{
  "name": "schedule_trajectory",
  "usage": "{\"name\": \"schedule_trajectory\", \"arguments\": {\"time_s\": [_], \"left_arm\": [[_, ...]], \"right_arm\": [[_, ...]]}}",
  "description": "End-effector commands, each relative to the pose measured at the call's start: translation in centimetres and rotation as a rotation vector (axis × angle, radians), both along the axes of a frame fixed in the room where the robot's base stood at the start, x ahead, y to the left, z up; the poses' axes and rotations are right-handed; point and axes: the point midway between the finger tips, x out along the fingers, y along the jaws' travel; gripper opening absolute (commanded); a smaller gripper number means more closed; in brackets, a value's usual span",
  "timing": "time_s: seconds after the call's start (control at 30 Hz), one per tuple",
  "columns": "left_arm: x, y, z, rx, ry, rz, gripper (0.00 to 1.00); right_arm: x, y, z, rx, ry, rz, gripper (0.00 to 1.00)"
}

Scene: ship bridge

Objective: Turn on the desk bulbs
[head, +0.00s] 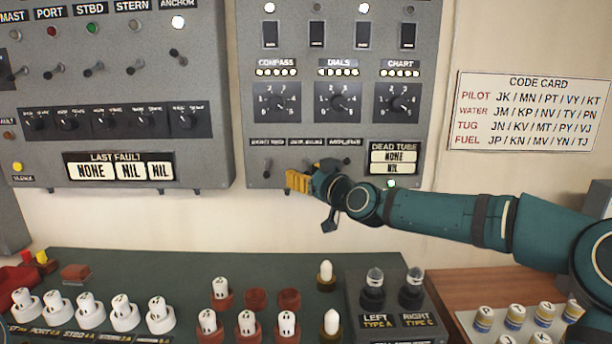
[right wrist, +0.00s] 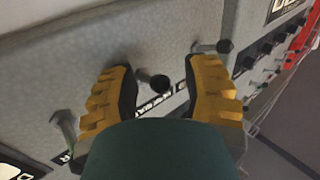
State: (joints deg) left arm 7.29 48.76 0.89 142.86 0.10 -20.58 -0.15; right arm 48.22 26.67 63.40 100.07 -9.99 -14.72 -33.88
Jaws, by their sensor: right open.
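The right grey wall panel (head: 250,110) has a row of small toggle levers under three narrow labels; the lettering is too small to read surely. My right gripper (head: 298,180), with yellow fingers, is at the middle of that row and hides most of the middle lever. In the right wrist view the gripper (right wrist: 157,70) is open, with the dark-tipped middle lever (right wrist: 152,82) showing between the fingers, nearer the left one; contact cannot be told. The left lever (head: 268,168) and right lever (head: 347,165) stand either side. My left gripper is not in view.
The left grey panel (head: 120,100) holds more levers and knobs. Below is a dark green desk (head: 200,270) with several white bulbs (head: 121,307) in sockets and a tube box (head: 378,325). A code card (head: 530,110) hangs at right. Bare wall lies between panel and desk.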

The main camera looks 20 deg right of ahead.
Motion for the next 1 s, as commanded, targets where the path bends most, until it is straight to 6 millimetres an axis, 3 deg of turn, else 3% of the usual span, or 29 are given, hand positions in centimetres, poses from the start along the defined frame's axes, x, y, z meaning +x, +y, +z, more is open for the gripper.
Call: {"name": "schedule_trajectory", "arguments": {"time_s": [0.1,0.23,0.27,0.67,1.0], "left_arm": [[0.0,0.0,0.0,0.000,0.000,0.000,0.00],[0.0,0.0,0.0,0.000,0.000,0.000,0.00],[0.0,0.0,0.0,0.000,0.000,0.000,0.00],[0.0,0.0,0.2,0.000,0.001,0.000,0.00],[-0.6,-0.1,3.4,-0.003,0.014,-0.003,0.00]], "right_arm": [[0.0,0.0,0.0,0.000,0.000,0.000,0.50],[0.0,0.0,0.0,0.000,0.000,0.000,0.04],[0.0,0.0,0.0,0.000,0.000,0.000,0.00],[-0.1,0.3,0.1,-0.001,0.008,0.006,0.00],[-0.4,0.5,1.4,0.037,0.149,0.009,0.00]]}}
